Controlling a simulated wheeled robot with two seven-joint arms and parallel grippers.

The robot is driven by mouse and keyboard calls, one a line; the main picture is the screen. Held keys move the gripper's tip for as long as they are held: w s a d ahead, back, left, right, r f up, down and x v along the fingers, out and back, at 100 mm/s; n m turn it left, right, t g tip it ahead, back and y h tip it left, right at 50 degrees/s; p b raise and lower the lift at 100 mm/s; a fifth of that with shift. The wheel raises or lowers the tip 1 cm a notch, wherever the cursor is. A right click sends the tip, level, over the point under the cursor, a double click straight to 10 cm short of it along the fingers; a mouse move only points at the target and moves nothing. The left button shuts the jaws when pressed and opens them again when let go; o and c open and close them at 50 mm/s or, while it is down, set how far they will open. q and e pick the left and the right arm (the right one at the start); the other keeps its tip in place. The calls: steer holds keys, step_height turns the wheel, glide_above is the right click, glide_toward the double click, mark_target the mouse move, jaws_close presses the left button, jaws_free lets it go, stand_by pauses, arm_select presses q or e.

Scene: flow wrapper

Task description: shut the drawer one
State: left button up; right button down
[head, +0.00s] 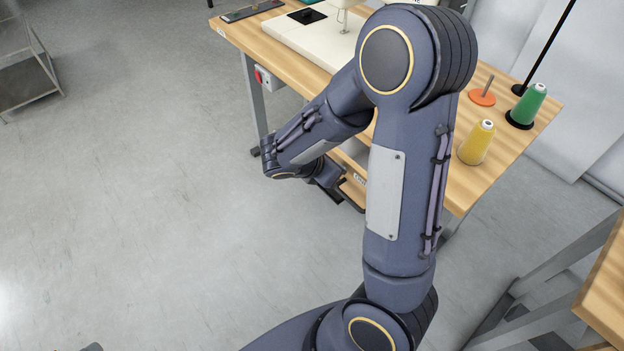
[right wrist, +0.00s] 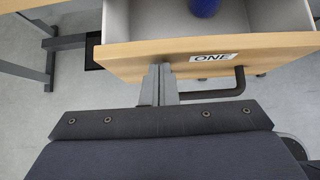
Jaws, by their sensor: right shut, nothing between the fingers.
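Drawer one (right wrist: 275,50) stands open in the right wrist view, its pale interior showing. Its wooden front carries a white label reading ONE (right wrist: 213,56) and a black bar handle (right wrist: 238,85). Part of the drawer front also shows in the head view (head: 355,182), mostly hidden behind my right arm. My right gripper (right wrist: 159,72) is shut and empty, with its fingertips at the drawer front, left of the label. I cannot tell whether they touch it. My left gripper is not in view.
A blue object (right wrist: 204,6) lies in the drawer. The wooden table (head: 540,108) above carries a sewing machine (head: 310,35), a yellow thread cone (head: 477,143) and a green one (head: 528,104). Another table (head: 605,295) stands at the right.

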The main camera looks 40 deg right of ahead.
mark_target(347, 159)
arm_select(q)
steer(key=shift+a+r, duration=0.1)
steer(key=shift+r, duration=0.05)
arm_select(e)
steer(key=d, duration=0.8)
steer(key=shift+w, duration=0.3)
steer(key=shift+d+r, duration=0.15)
